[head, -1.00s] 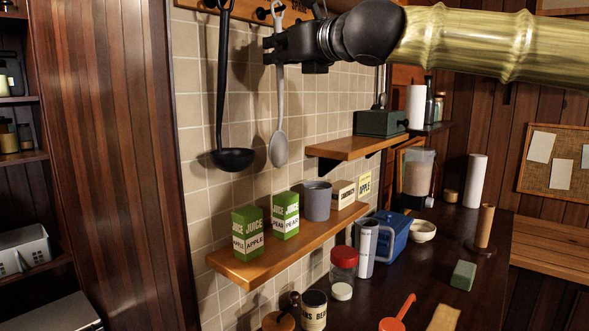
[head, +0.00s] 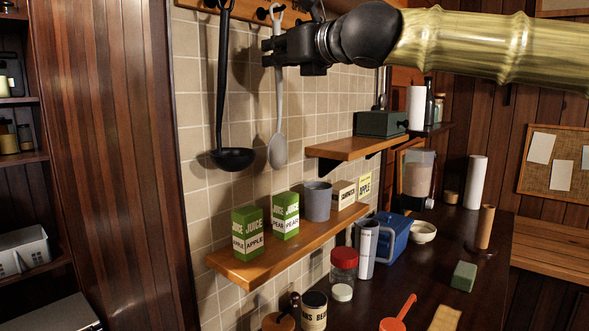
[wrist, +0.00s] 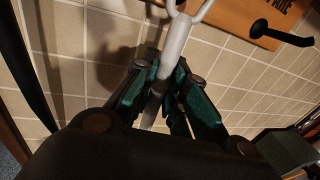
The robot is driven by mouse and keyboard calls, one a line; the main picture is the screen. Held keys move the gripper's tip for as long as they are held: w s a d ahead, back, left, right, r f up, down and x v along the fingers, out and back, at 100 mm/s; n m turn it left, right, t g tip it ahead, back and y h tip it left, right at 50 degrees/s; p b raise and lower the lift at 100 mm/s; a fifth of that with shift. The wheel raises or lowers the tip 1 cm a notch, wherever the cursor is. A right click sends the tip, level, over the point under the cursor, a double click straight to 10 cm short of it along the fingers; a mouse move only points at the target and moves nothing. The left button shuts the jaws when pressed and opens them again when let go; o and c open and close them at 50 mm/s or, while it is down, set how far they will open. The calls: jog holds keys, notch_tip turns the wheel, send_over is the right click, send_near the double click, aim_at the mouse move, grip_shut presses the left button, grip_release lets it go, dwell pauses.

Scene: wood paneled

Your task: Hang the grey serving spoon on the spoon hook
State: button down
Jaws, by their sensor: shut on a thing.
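The grey serving spoon (head: 278,148) hangs upright, bowl down, in front of the tiled wall. My gripper (head: 272,47) is shut on its handle, just below the open loop at the top. In the wrist view the handle (wrist: 174,42) runs between my gripper's fingers (wrist: 160,92), and the loop is cut by the upper edge. A wooden hook board (head: 246,10) is at the top of the head view. A black peg (wrist: 282,35) sticks out of the board in the wrist view, to the right of the loop and apart from it. Whether another peg is behind the loop is hidden.
A black ladle (head: 232,158) hangs close to the spoon's left. A wooden shelf below holds green juice cartons (head: 248,232) and a grey mug (head: 318,200). A higher shelf (head: 345,148) with a dark green box is at the right.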

jog(key=shift+f, duration=0.15)
jog(key=c, duration=1.4)
grip_release()
jog(key=shift+o, duration=0.2)
